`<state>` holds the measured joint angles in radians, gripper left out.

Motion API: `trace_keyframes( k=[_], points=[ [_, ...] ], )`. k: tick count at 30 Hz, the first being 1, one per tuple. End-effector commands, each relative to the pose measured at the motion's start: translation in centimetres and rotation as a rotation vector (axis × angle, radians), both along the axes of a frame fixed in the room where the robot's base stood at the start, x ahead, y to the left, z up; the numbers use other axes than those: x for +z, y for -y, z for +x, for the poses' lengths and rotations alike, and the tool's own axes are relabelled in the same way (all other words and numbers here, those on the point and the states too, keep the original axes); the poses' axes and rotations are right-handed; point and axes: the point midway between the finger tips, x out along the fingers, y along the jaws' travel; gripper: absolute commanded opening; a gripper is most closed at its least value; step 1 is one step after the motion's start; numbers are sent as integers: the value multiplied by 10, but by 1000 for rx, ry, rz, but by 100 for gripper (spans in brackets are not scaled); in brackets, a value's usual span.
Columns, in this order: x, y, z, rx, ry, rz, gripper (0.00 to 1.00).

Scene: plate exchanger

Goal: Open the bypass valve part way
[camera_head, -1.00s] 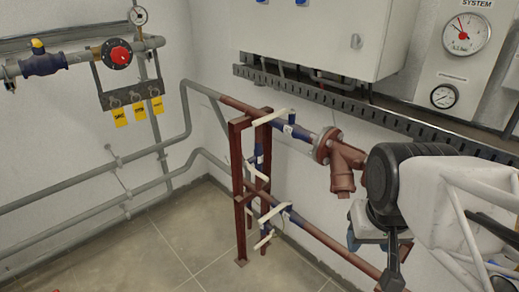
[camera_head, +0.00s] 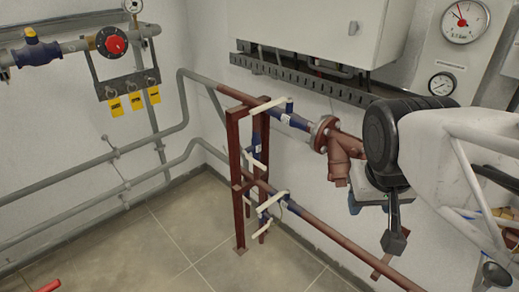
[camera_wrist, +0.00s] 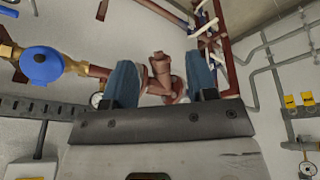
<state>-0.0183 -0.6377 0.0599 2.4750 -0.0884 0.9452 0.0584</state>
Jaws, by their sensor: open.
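Several white-levered valves with blue bodies sit on the red pipework; which one is the bypass valve I cannot tell. In the head view, the upper pipe's lever (camera_head: 268,105) lies along the top of the red stand. A vertical pipe between the upper and lower pipes carries a valve with a lever (camera_head: 257,164). The lower pipe has a lever (camera_head: 266,201), with a smaller lever (camera_head: 264,226) below it. My gripper is at the right, its blue finger (camera_head: 355,203) partly hidden. In the wrist view my gripper (camera_wrist: 162,62) is open and empty, apart from the levers (camera_wrist: 207,27).
A red strainer (camera_head: 338,160) hangs on the upper pipe near my gripper. The red stand (camera_head: 235,185) carries the pipes. A grey cabinet (camera_head: 310,30) and cable tray (camera_head: 290,77) are above. A blue round valve (camera_wrist: 42,65) shows in the wrist view.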

Motion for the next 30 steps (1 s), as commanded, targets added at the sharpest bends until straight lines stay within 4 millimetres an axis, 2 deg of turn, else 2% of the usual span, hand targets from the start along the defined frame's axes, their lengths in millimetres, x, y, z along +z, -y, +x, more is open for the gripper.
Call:
trace_keyframes(
  k=[4, 11, 21, 30],
  points=[
    [18, 3, 27, 7, -5, -72, 52],
    [24, 7, 74, 7, -54, -202, 52],
    [11, 6, 146, 11, -128, -392, 52],
    [-14, -2, 210, 22, -171, -562, 52]
  ],
)
